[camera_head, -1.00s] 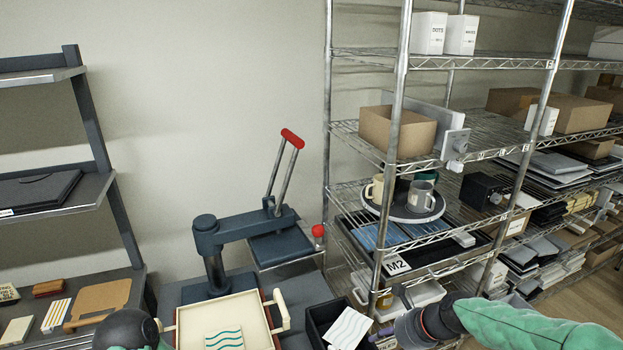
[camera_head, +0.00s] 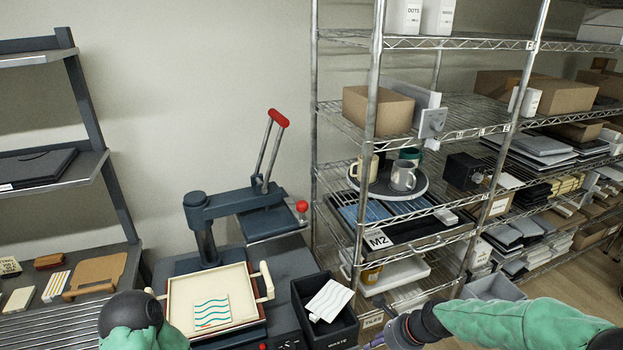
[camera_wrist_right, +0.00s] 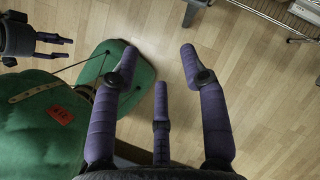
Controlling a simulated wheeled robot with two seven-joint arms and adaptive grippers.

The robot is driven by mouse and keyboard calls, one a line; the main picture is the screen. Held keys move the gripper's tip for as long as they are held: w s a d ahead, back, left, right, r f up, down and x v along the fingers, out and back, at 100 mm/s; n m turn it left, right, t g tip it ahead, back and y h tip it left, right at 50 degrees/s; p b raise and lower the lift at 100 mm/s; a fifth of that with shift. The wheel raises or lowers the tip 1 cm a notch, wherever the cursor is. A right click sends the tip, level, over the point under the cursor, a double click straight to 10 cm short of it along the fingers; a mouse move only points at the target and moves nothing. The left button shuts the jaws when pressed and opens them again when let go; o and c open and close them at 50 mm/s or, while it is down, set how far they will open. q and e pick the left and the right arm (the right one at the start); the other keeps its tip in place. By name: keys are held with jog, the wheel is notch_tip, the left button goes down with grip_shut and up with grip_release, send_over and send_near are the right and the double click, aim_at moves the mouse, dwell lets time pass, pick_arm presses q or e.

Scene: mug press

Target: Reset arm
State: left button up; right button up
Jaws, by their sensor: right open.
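My right arm comes in from the lower right of the head view, covered in green, with its wrist low beside the wire shelf. My right gripper (camera_head: 377,340) is at the bottom edge there, partly cut off. In the right wrist view, my right gripper (camera_wrist_right: 158,75) has its purple fingers spread wide, with nothing between them, over the wood floor. My left arm shows at the lower left of the head view, in front of the cream tray (camera_head: 184,297); its fingers are out of that view. Dark fingers of another gripper, likely my left, show at the upper left of the wrist view (camera_wrist_right: 55,47).
A press (camera_head: 234,215) with a red-gripped lever stands behind the tray. A black bin (camera_head: 345,332) holding a striped sheet (camera_head: 329,300) is right of the tray. The wire shelf (camera_head: 372,110) holds mugs on a round turntable (camera_head: 384,191). A dark rack (camera_head: 92,110) stands left.

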jog(key=s+a+f+n+g, duration=0.1)
jog(key=s+a+f+n, duration=0.2)
jog(key=s+f+n, duration=0.6)
jog(key=s+a+f+n+g, duration=0.1)
jog(key=s+a+f+n, duration=0.3)
jog(key=s+f+n, duration=0.6)
notch_tip(320, 180, down, 6)
jog(key=shift+s+a+g+h, duration=0.15)
jog(key=shift+a+g+h, duration=0.15)
jog(key=shift+g, duration=0.1)
jog(key=shift+c, duration=0.8)
jog(key=shift+n, duration=0.3)
